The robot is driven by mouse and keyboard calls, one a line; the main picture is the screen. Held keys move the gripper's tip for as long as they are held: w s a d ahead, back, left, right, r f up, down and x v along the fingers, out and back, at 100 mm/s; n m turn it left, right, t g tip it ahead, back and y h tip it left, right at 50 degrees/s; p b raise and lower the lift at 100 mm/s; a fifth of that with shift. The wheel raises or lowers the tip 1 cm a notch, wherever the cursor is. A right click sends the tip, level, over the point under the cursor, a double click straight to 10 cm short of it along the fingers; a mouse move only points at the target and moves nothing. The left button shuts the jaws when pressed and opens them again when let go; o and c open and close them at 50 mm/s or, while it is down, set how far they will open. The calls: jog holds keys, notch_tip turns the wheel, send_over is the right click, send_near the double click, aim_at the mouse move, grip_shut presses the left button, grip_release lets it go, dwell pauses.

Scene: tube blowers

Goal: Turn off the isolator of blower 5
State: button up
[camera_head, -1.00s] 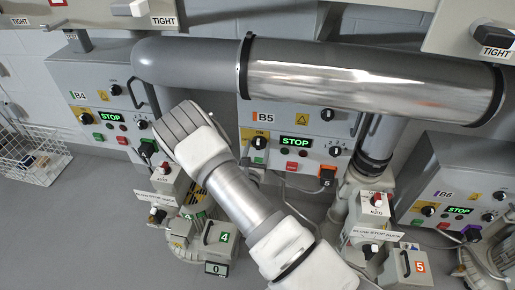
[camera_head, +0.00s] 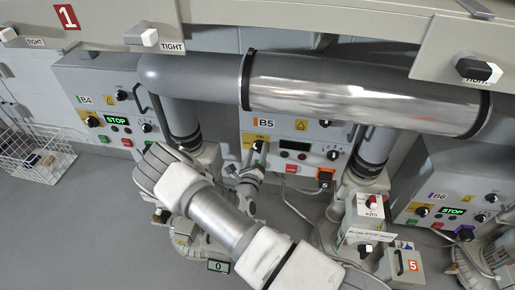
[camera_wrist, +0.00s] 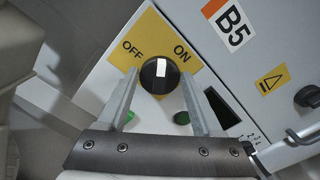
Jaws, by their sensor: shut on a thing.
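The isolator of blower 5 is a black round knob with a white mark (camera_wrist: 160,75) on a yellow plate reading OFF and ON. The white mark runs up and down in the wrist view, and I cannot tell which label it points to. My gripper (camera_wrist: 163,98) has one finger on each side of the knob and is shut on it. In the head view my gripper (camera_head: 253,163) reaches the left side of the B5 box (camera_head: 318,124), and the knob is partly hidden. The B5 display (camera_head: 295,146) is dark.
The B4 box (camera_head: 92,79) stands left and the B6 box (camera_head: 447,186) right; both displays read STOP. A large pipe (camera_head: 350,93) runs above the B5 box. A thin handle (camera_wrist: 300,138) sticks out right of the knob. A wire basket (camera_head: 35,160) stands far left.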

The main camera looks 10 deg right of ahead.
jog(key=n+p, duration=0.2)
jog(key=n, duration=0.3)
jog(key=shift+a+n, duration=0.1)
jog(key=shift+n, duration=0.2)
jog(key=shift+f+n+p, duration=0.15)
jog(key=shift+n+p, duration=0.1)
jog(key=shift+n, duration=0.85)
jog(key=shift+f+n+p, duration=0.1)
jog(key=shift+n+p, duration=0.15)
jog(key=shift+n, duration=0.85)
jog(key=o, duration=1.4)
jog(key=shift+c, duration=0.2)
jog(key=p+v, duration=0.2)
jog(key=v, duration=1.5)
jog(key=shift+s+p, duration=0.2)
jog(key=shift+p, duration=0.2)
